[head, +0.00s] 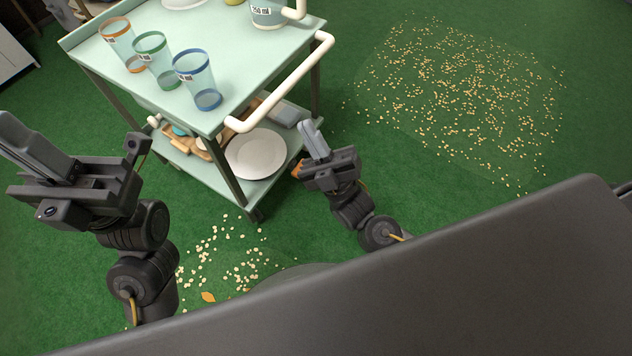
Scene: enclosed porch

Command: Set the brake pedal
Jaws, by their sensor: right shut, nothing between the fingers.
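A pale green wheeled cart (222,115) with a cream push handle (272,95) stands at the upper left. A small orange piece (296,170) shows at the left edge of my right gripper (308,127). It may be the brake pedal, but the gripper hides most of it and I cannot tell whether they touch. My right gripper is shut and empty, just right of the cart's lower shelf. My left gripper (8,122) is at the left edge, left of the cart and apart from it. Its fingers overlap in this view, so its opening is unclear.
Three colour-rimmed glasses (150,55) and a measuring jug (268,12) stand on the cart's top. A white plate (256,153) lies on its lower shelf. Pale flakes are scattered on the green floor, at right (465,95) and in front of the cart (225,258).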

